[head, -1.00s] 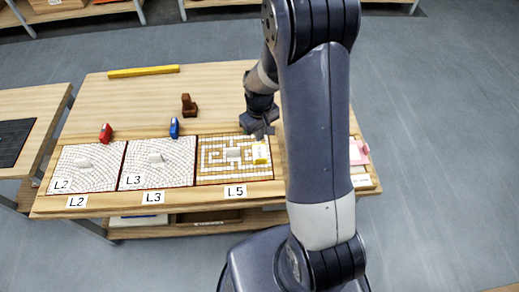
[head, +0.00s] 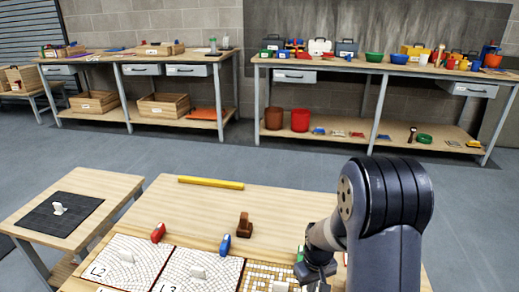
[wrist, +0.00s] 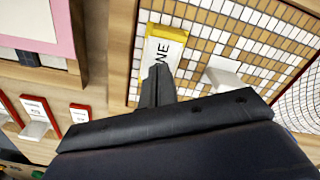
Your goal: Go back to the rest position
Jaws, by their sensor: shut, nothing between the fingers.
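My gripper (wrist: 158,88) shows in the wrist view with its fingers closed together and nothing between them. It is above a yellow and white block with the letters "NE" (wrist: 163,50) on the right mosaic panel (wrist: 225,40); I cannot tell whether the fingertips touch the block. In the head view my gripper (head: 318,284) is at the bottom edge, partly hidden by my arm, over the right side of that panel (head: 262,276).
Two white mosaic panels (head: 128,262) lie to the left on the table (head: 200,210). Side table (head: 110,185) stands left; shelved benches (head: 340,63) stand behind.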

